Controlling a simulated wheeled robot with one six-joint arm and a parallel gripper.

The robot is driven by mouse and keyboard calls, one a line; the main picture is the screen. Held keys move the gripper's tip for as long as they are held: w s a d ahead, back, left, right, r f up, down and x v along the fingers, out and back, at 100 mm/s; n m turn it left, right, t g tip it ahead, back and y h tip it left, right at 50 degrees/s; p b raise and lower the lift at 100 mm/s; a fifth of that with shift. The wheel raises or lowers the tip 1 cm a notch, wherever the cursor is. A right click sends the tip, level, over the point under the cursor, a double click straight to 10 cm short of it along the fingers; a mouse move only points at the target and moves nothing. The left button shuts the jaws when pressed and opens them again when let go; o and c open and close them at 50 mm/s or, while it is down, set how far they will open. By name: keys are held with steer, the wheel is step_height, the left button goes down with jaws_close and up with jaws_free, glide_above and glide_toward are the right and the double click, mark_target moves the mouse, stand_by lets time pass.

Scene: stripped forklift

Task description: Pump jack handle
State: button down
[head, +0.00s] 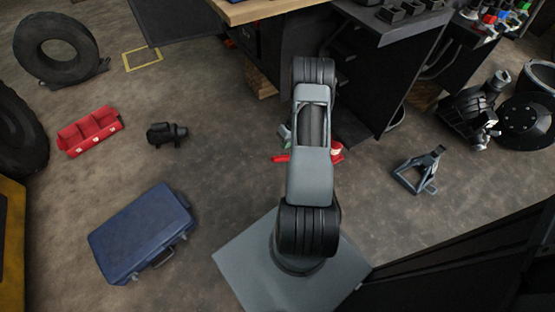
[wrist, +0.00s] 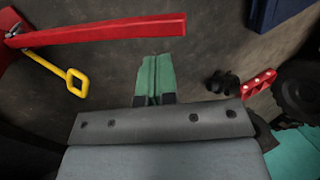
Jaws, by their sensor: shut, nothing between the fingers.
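The jack's long red handle (wrist: 105,30) crosses the upper left of the wrist view, running from the red jack body (wrist: 12,55) at the left edge. A yellow rod with a loop end (wrist: 75,80) sticks out below it. In the head view, red parts of the jack (head: 282,158) show beside my arm, which hides most of it. My gripper (wrist: 155,60) has green fingers, shut together and empty. Its tips point toward the handle and appear just below it in the picture, with a gap. I cannot tell the depth between them.
A blue case (head: 140,235), a red box (head: 90,132) and a small black object (head: 166,134) lie on the floor at left. A workbench (head: 395,75) stands behind the jack. A grey stand (head: 418,172) is at right. Floor between the case and jack is clear.

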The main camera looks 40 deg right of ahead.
steer(key=b+x, duration=0.4)
steer(key=x, duration=0.9)
steer(key=shift+a+f+b, duration=0.15)
steer(key=shift+f+b, duration=0.25)
steer(key=shift+s, duration=0.1)
